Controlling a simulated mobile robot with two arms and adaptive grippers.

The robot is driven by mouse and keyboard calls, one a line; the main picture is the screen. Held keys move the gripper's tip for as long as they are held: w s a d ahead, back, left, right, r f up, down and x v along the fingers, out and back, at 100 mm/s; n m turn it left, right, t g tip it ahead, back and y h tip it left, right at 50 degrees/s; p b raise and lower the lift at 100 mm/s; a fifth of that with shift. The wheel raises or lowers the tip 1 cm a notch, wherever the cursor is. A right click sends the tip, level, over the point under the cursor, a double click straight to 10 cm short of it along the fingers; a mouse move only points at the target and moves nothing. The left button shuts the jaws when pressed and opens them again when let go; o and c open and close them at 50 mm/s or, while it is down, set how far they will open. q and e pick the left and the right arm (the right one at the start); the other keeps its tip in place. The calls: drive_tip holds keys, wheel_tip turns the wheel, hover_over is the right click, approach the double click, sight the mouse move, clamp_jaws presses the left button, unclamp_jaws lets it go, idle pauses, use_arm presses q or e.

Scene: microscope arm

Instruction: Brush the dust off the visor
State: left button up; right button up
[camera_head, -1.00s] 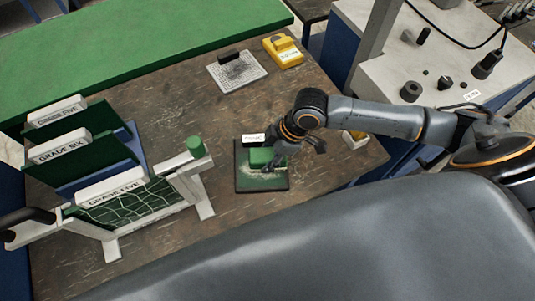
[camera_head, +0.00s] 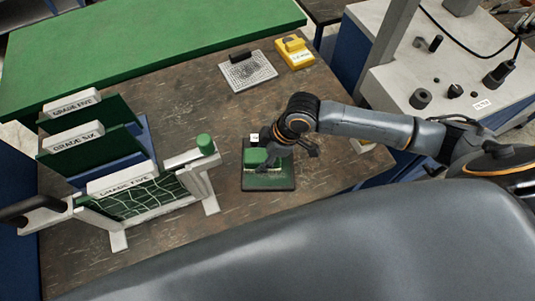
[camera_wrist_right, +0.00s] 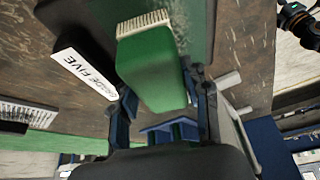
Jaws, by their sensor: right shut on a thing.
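The visor (camera_head: 283,184) is a green panel in a dark frame, lying flat on the brown table. My right gripper (camera_head: 268,163) is over it, shut on a green brush (camera_head: 256,157). In the right wrist view the brush body (camera_wrist_right: 150,70) sits between the fingers, with pale bristles (camera_wrist_right: 143,22) at its far end. A thin pale line of dust shows on the visor by the brush. Whether the bristles touch the panel is hard to tell. A white label (camera_wrist_right: 82,73) reading GRADE FIVE is beside the brush. My left gripper is out of view.
A rack with green panels (camera_head: 90,147) and a white stand holding a netted green panel (camera_head: 140,200) are at the left. A perforated grey plate (camera_head: 247,72) and a yellow device (camera_head: 295,54) are at the back. A grey bench (camera_head: 395,85) is at the right.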

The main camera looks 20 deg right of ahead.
drive_tip(key=shift+a, duration=0.3)
drive_tip(key=shift+d, duration=0.1)
drive_tip(key=shift+s+d+r+p, duration=0.1)
drive_tip(key=shift+s+d+p, duration=0.15)
drive_tip(key=shift+d+p, duration=0.45)
drive_tip(key=shift+d, duration=0.25)
drive_tip(key=shift+s+d, duration=0.35)
drive_tip(key=shift+d, duration=0.55)
drive_tip(key=shift+a, duration=0.1)
